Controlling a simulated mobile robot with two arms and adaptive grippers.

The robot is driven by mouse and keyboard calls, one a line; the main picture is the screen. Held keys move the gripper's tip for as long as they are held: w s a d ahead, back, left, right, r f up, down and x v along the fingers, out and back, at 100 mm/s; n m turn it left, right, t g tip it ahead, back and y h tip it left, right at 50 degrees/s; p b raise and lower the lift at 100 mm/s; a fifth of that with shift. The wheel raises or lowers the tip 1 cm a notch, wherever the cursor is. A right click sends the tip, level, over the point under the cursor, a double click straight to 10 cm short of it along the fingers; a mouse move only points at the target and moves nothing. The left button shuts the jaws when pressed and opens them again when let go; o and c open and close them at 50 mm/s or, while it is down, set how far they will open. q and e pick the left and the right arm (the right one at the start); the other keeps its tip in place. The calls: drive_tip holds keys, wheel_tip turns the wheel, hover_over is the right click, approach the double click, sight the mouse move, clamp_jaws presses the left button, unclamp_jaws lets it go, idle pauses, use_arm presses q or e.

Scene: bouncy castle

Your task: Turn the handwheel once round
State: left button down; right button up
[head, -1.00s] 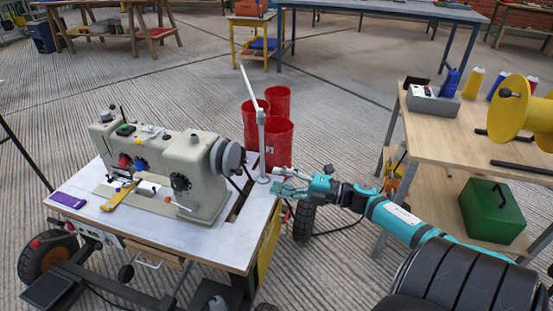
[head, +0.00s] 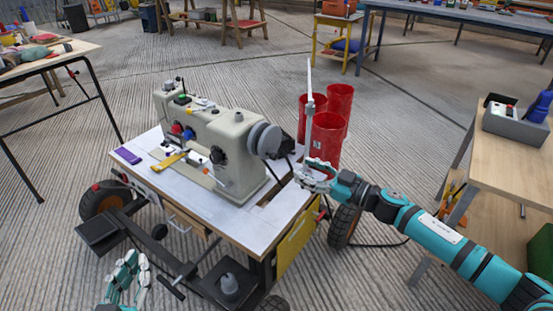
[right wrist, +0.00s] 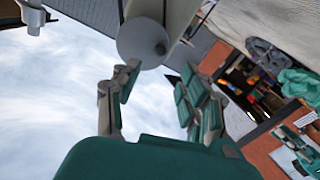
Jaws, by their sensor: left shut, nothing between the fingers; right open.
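The grey handwheel (head: 264,139) is on the right end of the beige sewing machine (head: 222,150), which stands on a white-topped wheeled table (head: 268,222). My right gripper (head: 306,176) is open, to the right of and below the handwheel, and looks apart from it. It overlaps the lower part of a thin upright stand (head: 310,110) in the head view; contact cannot be told. The right wrist view shows its spread fingers (right wrist: 158,98) and a round grey disc (right wrist: 143,42) beyond them, probably the handwheel. My left gripper (head: 128,278) is shut and empty, low at the left.
Red bins (head: 338,105) stand behind the table's right end. A purple item (head: 128,155) and a yellow strip (head: 168,162) lie by the machine. A wooden bench (head: 500,150) stands at the right. Open floor (head: 90,165) lies to the left.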

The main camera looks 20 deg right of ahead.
sight(276, 157)
drive_tip(key=b+x, duration=0.1)
drive_tip(key=x, duration=0.8)
drive_tip(key=shift+w+a, duration=0.2)
drive_tip(key=shift+w, duration=0.1)
use_arm(q)
wheel_tip(276, 157, up, 8)
drive_tip(key=s+t+h, duration=0.1)
drive_tip(key=t+h, duration=0.1)
drive_tip(key=t, duration=0.2)
drive_tip(key=shift+s+d+f+t+b, duration=0.15)
drive_tip(key=shift+d+t+b, duration=0.15)
drive_tip(key=shift+d+t, duration=0.1)
use_arm(e)
drive_tip(key=shift+w+a, duration=0.3)
drive_tip(key=shift+w, duration=0.05)
clamp_jaws()
